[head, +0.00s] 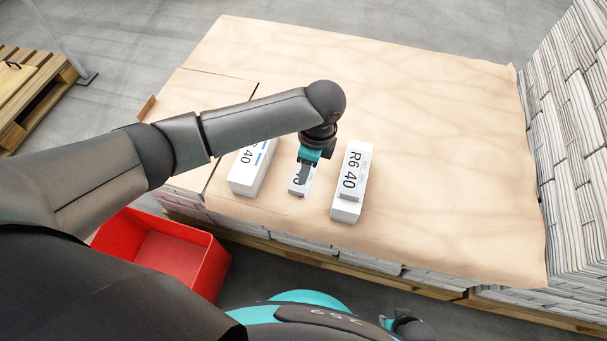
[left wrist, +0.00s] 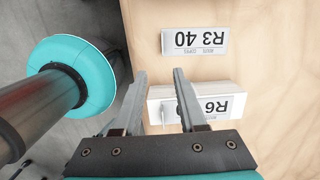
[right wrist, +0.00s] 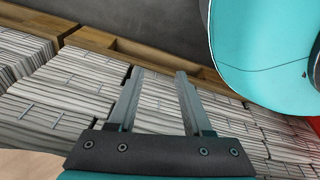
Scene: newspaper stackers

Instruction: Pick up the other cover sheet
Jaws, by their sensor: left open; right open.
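Another white block (head: 246,176) lies left. My right gripper (right wrist: 158,75) is open and empty near stacked newspapers (right wrist: 85,90).
The brown paper (head: 430,130) covers a wide pallet stack, clear to the right and back. A tall newspaper stack (head: 575,110) stands at the right. A red bin (head: 165,250) is on the floor, lower left. A wooden pallet (head: 35,90) is at the upper left.

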